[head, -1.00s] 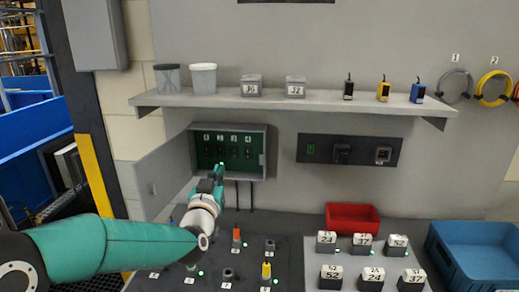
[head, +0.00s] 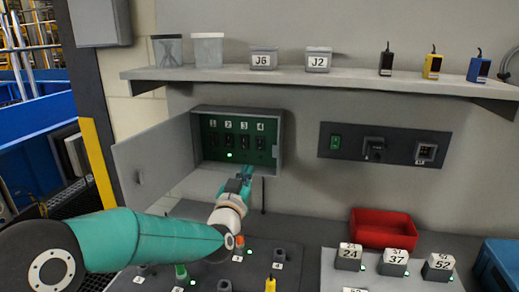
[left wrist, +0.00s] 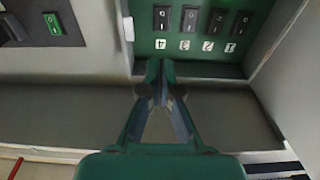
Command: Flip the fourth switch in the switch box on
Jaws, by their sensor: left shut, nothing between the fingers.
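The grey switch box (head: 279,150) hangs on the wall with its door (head: 150,165) open to the left. Inside, a green panel carries a row of dark switches under labels 1 to 4. The fourth switch (head: 260,144) is the rightmost; the left wrist view is upside down and shows it leftmost (left wrist: 161,18). I cannot tell its position. My left gripper (head: 247,171) is shut and empty, with its fingertips (left wrist: 160,66) at the box's lower edge, below the fourth switch and apart from it. My right gripper is not in view.
A dark panel (head: 345,157) with a green switch is on the wall to the right. A shelf (head: 290,78) with containers runs above the box. A red bin (head: 383,228) and numbered blocks (head: 393,257) stand below right. A lit green dot (head: 229,155) shows inside the box.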

